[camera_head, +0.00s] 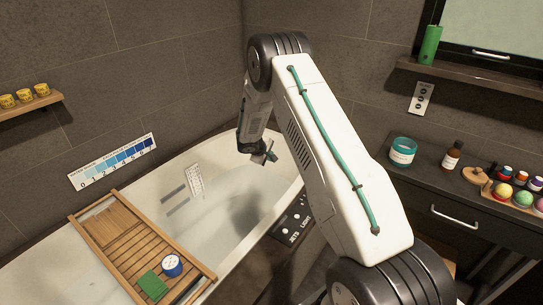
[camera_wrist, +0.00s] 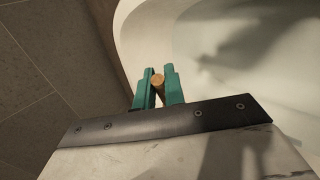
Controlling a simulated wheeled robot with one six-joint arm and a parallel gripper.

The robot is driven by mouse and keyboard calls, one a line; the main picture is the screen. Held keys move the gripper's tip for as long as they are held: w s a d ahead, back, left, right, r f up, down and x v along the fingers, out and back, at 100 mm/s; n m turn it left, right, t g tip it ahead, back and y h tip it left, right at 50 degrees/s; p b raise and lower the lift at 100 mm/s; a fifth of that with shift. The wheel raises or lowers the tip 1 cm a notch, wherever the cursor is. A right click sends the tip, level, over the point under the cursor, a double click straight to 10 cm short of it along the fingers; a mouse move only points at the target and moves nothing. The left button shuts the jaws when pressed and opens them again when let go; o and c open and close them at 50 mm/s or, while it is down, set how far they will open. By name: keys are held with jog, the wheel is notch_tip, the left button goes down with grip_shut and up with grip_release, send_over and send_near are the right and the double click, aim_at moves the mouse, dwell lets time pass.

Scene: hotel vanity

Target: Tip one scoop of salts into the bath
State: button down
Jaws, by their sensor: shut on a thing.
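My gripper (camera_head: 265,155) is over the far right part of the white bath (camera_head: 232,178). In the wrist view its teal fingers (camera_wrist: 159,86) are shut on a round wooden end (camera_wrist: 158,80), which looks like the scoop's handle. The scoop's bowl and any salts in it are hidden. The bath's pale inside (camera_wrist: 225,50) fills the upper right of the wrist view. A teal-and-white jar (camera_head: 403,152), which may hold the salts, stands on the dark counter at right. I cannot see its contents.
A wooden caddy (camera_head: 125,240) spans the near left bath, bearing a blue round item (camera_head: 172,265) and a green block (camera_head: 152,285). A control panel (camera_head: 290,229) sits by the bath's right edge. A brown bottle (camera_head: 452,155) and several coloured balls crowd the counter.

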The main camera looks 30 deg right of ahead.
jog(key=shift+s+a+f+t+h, duration=0.15)
jog(key=shift+a+f+t+h, duration=0.45)
jog(key=shift+h, duration=1.1)
jog(key=shift+s+a+f+t+h, duration=0.1)
jog(key=shift+a+f+t+h, duration=0.4)
jog(key=shift+h, duration=1.2)
jog(key=shift+s+a+f+t+h, duration=0.2)
jog(key=shift+f+t+h, duration=0.6)
jog(key=shift+h, duration=0.9)
jog(key=shift+f, duration=0.15)
jog(key=shift+w, duration=0.1)
jog(key=s+a+r+n+t+y, duration=0.3)
jog(key=a+r+n+t+y, duration=0.2)
jog(key=a+r, duration=0.6)
jog(key=s+a+r+n+t+y, duration=0.4)
jog(key=a+r, duration=0.8)
jog(key=r, duration=0.5)
jog(key=n+t+y, duration=0.1)
jog(key=t+y, duration=0.1)
jog(key=y, duration=0.1)
jog(key=shift+s+a+n+t, duration=0.2)
jog(key=shift+s+n+t, duration=0.1)
jog(key=shift+n, duration=0.1)
